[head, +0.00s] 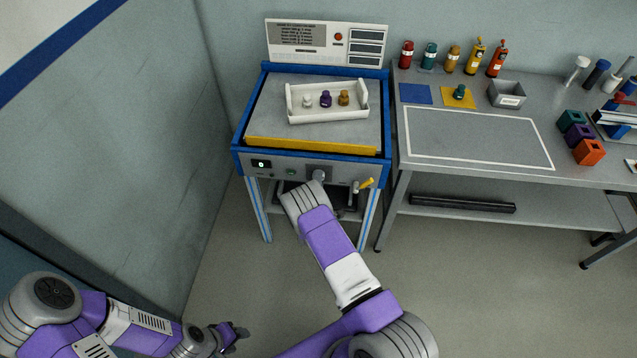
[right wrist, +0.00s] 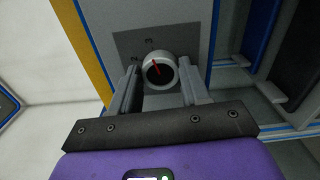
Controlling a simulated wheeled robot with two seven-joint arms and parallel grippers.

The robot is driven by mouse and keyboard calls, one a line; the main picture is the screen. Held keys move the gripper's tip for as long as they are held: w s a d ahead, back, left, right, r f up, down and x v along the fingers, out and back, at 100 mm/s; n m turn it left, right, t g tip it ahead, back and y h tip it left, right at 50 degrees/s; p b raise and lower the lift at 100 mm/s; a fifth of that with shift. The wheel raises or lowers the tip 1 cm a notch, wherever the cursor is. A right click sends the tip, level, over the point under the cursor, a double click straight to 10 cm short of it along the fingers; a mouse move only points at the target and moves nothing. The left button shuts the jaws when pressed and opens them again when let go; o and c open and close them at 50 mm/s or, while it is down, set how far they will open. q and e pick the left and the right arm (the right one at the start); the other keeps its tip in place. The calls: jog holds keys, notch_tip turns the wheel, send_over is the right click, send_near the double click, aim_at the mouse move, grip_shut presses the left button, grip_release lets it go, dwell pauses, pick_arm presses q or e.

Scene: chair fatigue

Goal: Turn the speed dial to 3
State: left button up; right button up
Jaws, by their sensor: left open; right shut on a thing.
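The speed dial (right wrist: 160,73) is a round grey-white knob with a dark face and a red pointer line, on a dark grey plate in the right wrist view. The red line points up and slightly left, roughly toward the printed 3 (right wrist: 149,41). In the head view the dial (head: 319,173) is on the front panel of the blue-framed machine, partly hidden by my right arm. My right gripper (right wrist: 158,81) is shut on the dial, one finger on each side. My left gripper (head: 236,333) is open and empty, low in the head view, away from the machine.
A white tray (head: 329,116) with several small bottles stands on the machine. A grey workbench (head: 470,180) stands to the right; a wall is left.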

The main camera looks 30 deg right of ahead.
dwell(0.4)
jog(key=o, duration=1.1)
jog(key=shift+c, duration=0.2)
jog(key=p+v, duration=0.1)
jog(key=v, duration=0.6)
jog(key=shift+s+a, duration=0.2)
jog(key=shift+s, duration=0.05)
